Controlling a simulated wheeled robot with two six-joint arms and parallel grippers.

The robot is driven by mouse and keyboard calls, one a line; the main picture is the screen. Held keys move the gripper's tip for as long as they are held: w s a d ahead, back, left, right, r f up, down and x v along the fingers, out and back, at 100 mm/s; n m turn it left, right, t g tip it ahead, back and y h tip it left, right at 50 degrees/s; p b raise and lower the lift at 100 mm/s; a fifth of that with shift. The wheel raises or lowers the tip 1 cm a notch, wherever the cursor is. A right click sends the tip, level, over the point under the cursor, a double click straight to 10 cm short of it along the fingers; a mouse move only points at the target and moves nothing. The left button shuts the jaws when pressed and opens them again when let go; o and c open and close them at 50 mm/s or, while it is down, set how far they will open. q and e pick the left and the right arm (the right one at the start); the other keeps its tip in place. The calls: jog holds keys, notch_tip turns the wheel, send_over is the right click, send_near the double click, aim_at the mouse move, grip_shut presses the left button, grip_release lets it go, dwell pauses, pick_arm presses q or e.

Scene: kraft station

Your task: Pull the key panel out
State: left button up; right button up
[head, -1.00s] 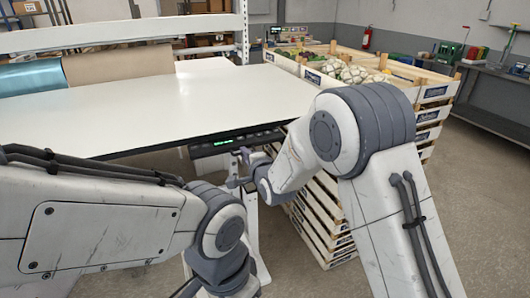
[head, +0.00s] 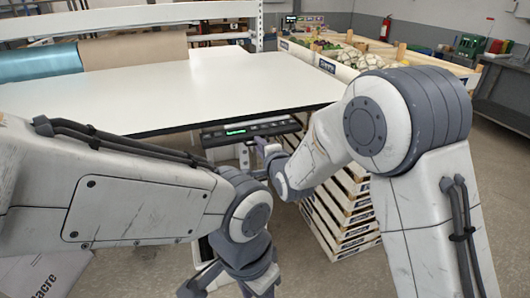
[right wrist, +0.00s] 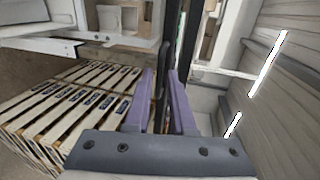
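The key panel (head: 250,130) is a dark flat strip with a lit green display, under the white table's front edge. Its front sticks out a little below the tabletop. My right gripper (head: 267,146) is at the panel's front edge, right of the display. In the right wrist view the purple fingers (right wrist: 160,75) stand close together with a thin dark edge between them, which appears to be the panel. My left gripper (head: 215,284) hangs low at the bottom of the head view, away from the panel; its fingertips are not clear.
The white table (head: 170,88) spreads above the panel. Stacked wooden crates (head: 345,215) stand right of and below my right gripper, and show in the right wrist view (right wrist: 70,105). A cardboard box (head: 45,275) lies at lower left. Grey floor is open at right.

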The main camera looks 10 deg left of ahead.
jog(key=b+v, duration=0.2)
jog(key=v, duration=0.7)
jog(key=shift+s, duration=0.2)
jog(key=shift+d, duration=0.1)
jog(key=s+d+f+n+g+h, duration=0.3)
jog(key=d+f+n+g+h, duration=0.4)
jog(key=d, duration=0.6)
jog(key=s+d+f+n+g, duration=0.2)
jog(key=s+d+f+n, duration=0.1)
jog(key=s+d, duration=0.3)
jog(key=s+d+f+n+g, duration=0.2)
jog(key=s+d+f, duration=0.25)
jog(key=s, duration=0.25)
jog(key=s+a+r+n+g, duration=0.1)
jog(key=s+a+r+n, duration=0.2)
jog(key=s+a, duration=0.3)
jog(key=s+a+r+n+g+y, duration=0.1)
jog(key=s+a+r+n, duration=0.2)
jog(key=s+a+n, duration=0.2)
jog(key=s+a, duration=0.2)
jog(key=s, duration=0.2)
jog(key=shift+r+g, duration=0.2)
jog(key=shift+g, duration=0.2)
